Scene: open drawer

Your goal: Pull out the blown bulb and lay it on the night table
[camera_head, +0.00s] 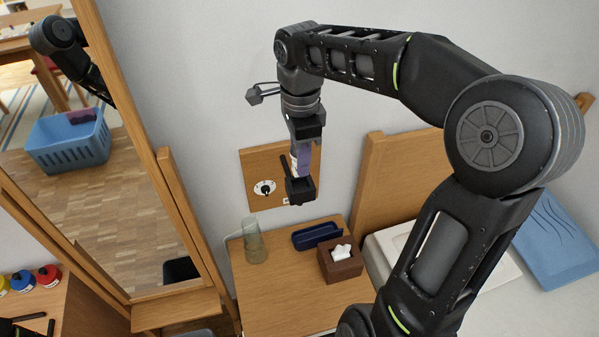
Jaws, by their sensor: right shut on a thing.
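My right gripper (299,184) hangs in front of the wall, before the right part of a wooden panel (256,163). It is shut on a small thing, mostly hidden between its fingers. A pale and purple patch shows there, and I take it to be the bulb, though its shape is not clear. A round white fitting with a dark centre (265,188) sits on the panel, left of the gripper. The night table (283,290) stands below, clear of the gripper.
On the night table are a clear glass (255,243), a dark blue tray (317,236) and a brown tissue box (341,262). Its front left is bare. A bed with a wooden headboard (396,177) stands right. A tall mirror (135,150) and several paint bottles (47,275) are left.

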